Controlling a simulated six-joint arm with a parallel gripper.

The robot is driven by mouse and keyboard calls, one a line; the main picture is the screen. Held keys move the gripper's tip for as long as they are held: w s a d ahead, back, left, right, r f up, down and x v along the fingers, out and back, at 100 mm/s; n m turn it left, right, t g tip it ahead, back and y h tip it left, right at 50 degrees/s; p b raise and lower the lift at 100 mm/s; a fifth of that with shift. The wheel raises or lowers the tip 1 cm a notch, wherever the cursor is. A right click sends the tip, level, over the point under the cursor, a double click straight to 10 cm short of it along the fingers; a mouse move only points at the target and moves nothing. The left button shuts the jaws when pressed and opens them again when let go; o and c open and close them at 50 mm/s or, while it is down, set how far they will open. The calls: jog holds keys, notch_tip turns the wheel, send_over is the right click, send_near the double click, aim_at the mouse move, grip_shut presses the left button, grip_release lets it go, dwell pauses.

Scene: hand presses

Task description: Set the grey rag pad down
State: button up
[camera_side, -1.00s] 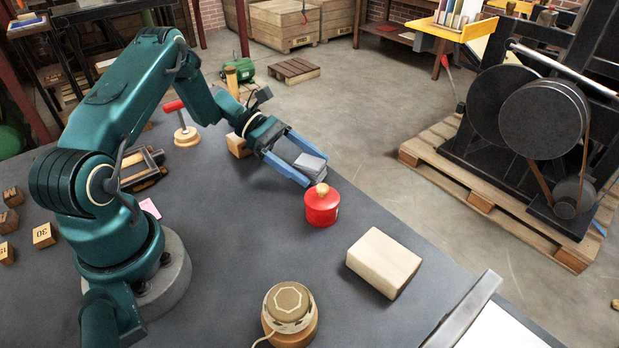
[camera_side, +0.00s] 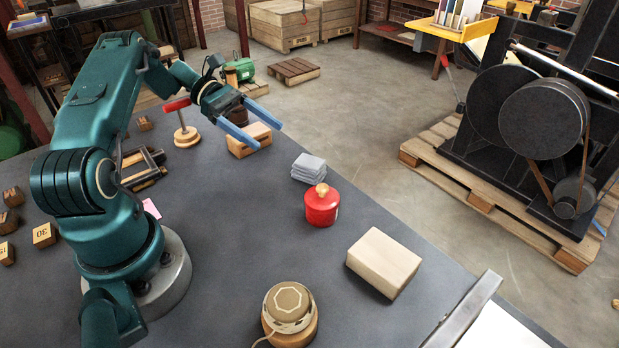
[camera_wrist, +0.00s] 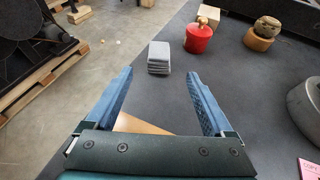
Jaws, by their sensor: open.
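The grey rag pad (camera_side: 309,168) is a small folded stack lying on the dark table top, near its far edge and just behind the red can. In the wrist view the pad (camera_wrist: 159,57) sits ahead of the fingertips, apart from them. My gripper (camera_side: 270,132) is open and empty, with its blue fingers above and around the height of a wooden block, to the left of the pad. In the wrist view my gripper (camera_wrist: 160,75) shows its two fingers spread wide with nothing between the tips.
A red can (camera_side: 322,205) with a wooden knob stands close to the pad. A pale block (camera_side: 384,262) and a round wooden device (camera_side: 289,312) stand nearer. A wooden block (camera_side: 249,140) lies under my gripper, and a red-handled stamp (camera_side: 184,125) stands left. The table's middle is clear.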

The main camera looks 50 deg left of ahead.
jog(key=shift+r, duration=0.2)
jog(key=d+r+m+g+y, duration=0.3)
jog(key=d+r+m, duration=0.2)
jog(key=d, duration=0.1)
jog(key=s+d+r+m+t+y, duration=0.1)
jog(key=s+d+r+m+y, duration=0.1)
jog(key=s+d+m+y, duration=0.2)
jog(key=s+d+r+m+t+y, duration=0.2)
jog(key=s+d+m+y, duration=0.3)
jog(key=s+m, duration=0.5)
jog(key=d+r+m, duration=0.1)
jog(key=d+m, duration=0.1)
jog(key=m, duration=0.1)
jog(key=shift+s+d+r+t, duration=0.15)
jog(key=shift+s+r+t, duration=0.05)
jog(key=shift+r+t, duration=0.1)
